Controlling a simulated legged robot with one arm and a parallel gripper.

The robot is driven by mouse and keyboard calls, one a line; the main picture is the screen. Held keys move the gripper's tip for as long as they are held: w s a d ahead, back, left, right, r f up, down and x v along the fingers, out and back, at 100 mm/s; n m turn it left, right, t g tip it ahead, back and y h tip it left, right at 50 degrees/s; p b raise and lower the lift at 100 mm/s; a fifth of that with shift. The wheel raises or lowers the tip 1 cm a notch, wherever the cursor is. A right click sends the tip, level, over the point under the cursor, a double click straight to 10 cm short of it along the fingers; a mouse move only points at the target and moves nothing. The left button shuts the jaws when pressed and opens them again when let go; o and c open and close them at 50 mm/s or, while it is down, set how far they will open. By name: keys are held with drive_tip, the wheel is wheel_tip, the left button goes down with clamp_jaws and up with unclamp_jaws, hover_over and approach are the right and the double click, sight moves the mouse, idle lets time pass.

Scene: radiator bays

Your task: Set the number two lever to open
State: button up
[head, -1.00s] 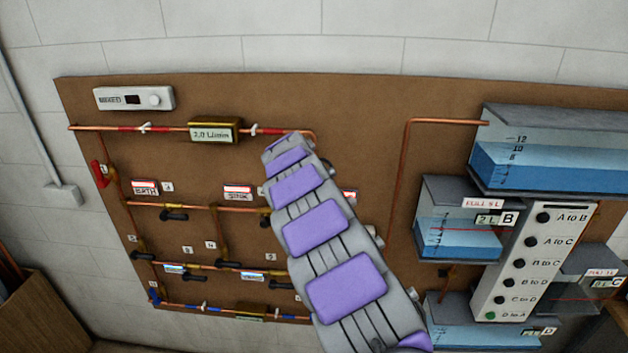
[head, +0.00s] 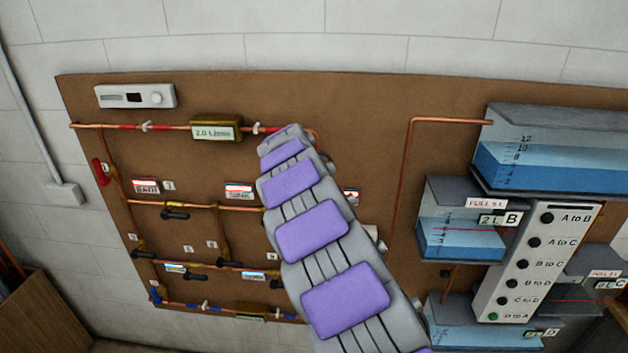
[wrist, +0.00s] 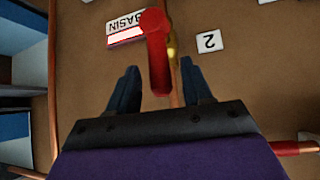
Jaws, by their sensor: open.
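The wrist view shows a red lever (wrist: 156,50) on a brass fitting, beside a white number 2 label (wrist: 208,42). A basin label (wrist: 127,29), turned upside down, is on its other side. My gripper (wrist: 159,72) is open, its dark fingers apart on either side of the lever's near end. I cannot tell whether either finger touches the lever. In the head view my own arm hides the gripper and this lever.
The brown board (head: 370,120) carries copper pipes, several black-handled valves and another red handle (head: 101,172) at far left. Blue water tanks (head: 530,165) and a white button panel (head: 535,260) stand at right. A wooden box (head: 40,315) is at lower left.

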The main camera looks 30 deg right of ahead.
drive_tip(key=b+v, duration=0.1)
drive_tip(key=v, duration=1.3)
drive_tip(key=shift+a+b, duration=0.35)
drive_tip(key=shift+f, duration=0.15)
drive_tip(key=s+a+f+n+g+y+b, duration=0.2)
drive_tip(key=s+a+f+b, duration=0.3)
drive_tip(key=s+f, duration=0.6)
drive_tip(key=s+a+f+n+g+y+b, duration=0.2)
drive_tip(key=s+a+f+b, duration=0.3)
drive_tip(key=s+f, duration=0.7)
drive_tip(key=s+a+f+n+g+y+b, duration=0.2)
drive_tip(key=s+a+f+n+g+b, duration=0.2)
drive_tip(key=s+f, duration=0.8)
drive_tip(key=s+a+b, duration=0.1)
drive_tip(key=s+b, duration=0.1)
drive_tip(key=s, duration=0.9)
drive_tip(key=shift+s+a+n+b, duration=0.2)
drive_tip(key=shift+n+b, duration=0.1)
drive_tip(key=shift+b, duration=0.1)
